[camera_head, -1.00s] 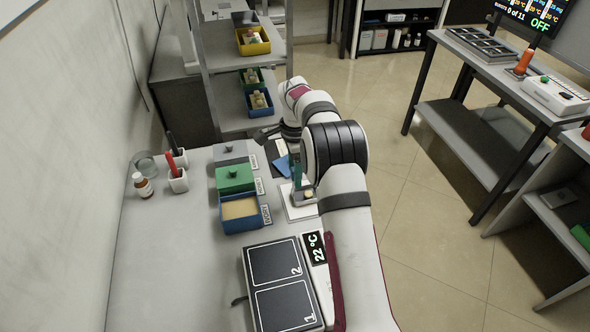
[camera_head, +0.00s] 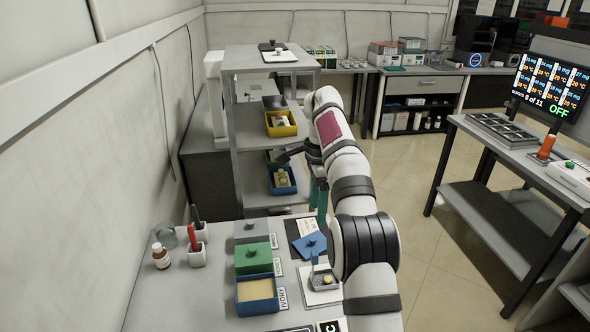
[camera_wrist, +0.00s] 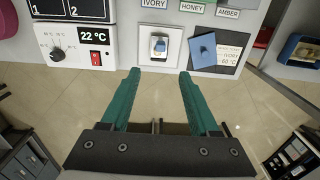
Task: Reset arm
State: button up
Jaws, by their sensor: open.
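My arm reaches forward over the right edge of the bench in the head view. My gripper shows in the wrist view (camera_wrist: 160,74), with its two teal fingers wide apart and nothing between them. In the head view, the arm hides most of it; a teal finger shows beside the arm, above the bench. The pad also shows in the head view (camera_head: 312,297). The fingers appear clear of it.
A blue lid (camera_head: 310,243) lies on a dark mat behind the pad. Grey, green (camera_head: 253,257) and open blue (camera_head: 257,306) boxes stand left of it. A shelf rack (camera_head: 240,140) with yellow and blue bins stands behind.

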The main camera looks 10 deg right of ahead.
jog(key=s+a+r+n, duration=0.2)
jog(key=s+r+n, duration=0.1)
jog(key=s, duration=0.6)
jog(key=s+a+r+n, duration=0.2)
jog(key=s+a+n, duration=0.15)
jog(key=s, duration=0.55)
jog(key=s+a+f+n+y, duration=0.1)
jog(key=s+f+n, duration=0.2)
jog(key=s, duration=0.7)
jog(key=s+a+f+n, duration=0.1)
jog(key=s+f+n, duration=0.2)
jog(key=s+f, duration=0.3)
jog(key=s, duration=0.5)
jog(key=shift+s+a+y, duration=0.3)
jog(key=shift+a+y, duration=0.1)
